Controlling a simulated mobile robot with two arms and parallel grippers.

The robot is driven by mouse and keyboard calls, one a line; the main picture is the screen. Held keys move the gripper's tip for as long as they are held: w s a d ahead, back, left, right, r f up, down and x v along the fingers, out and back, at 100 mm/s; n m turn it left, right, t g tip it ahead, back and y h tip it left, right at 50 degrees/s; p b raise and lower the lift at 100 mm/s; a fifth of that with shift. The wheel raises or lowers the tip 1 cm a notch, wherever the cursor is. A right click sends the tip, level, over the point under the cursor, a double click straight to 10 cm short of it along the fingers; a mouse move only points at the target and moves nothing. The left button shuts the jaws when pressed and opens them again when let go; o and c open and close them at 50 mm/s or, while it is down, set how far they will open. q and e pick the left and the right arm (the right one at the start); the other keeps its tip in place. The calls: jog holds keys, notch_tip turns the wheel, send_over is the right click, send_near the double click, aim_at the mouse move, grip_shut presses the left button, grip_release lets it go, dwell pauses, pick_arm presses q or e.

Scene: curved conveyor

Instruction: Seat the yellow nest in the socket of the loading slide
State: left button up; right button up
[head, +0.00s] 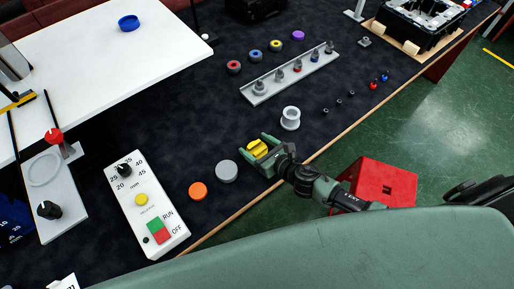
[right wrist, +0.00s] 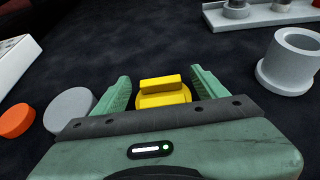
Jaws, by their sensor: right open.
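The yellow nest (head: 257,147) stands on the dark table top near its front edge. It is a round yellow piece with a raised bar on top, seen closer in the right wrist view (right wrist: 160,84). My right gripper (head: 254,149) is open, with one green finger on each side of the nest. In the right wrist view the fingers (right wrist: 160,76) show gaps to the nest on both sides. A pale plate with a ring-shaped outline (head: 44,169) lies at the far left; I cannot tell whether it is the loading slide. My left gripper is not in view.
A grey disc (head: 226,171) and an orange disc (head: 198,191) lie left of the gripper, beside a control box (head: 147,205). A white flanged cup (head: 290,118) stands to the right. A grey rail (head: 262,92) with several posts lies behind.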

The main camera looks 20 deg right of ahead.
jog(key=c, duration=1.5)
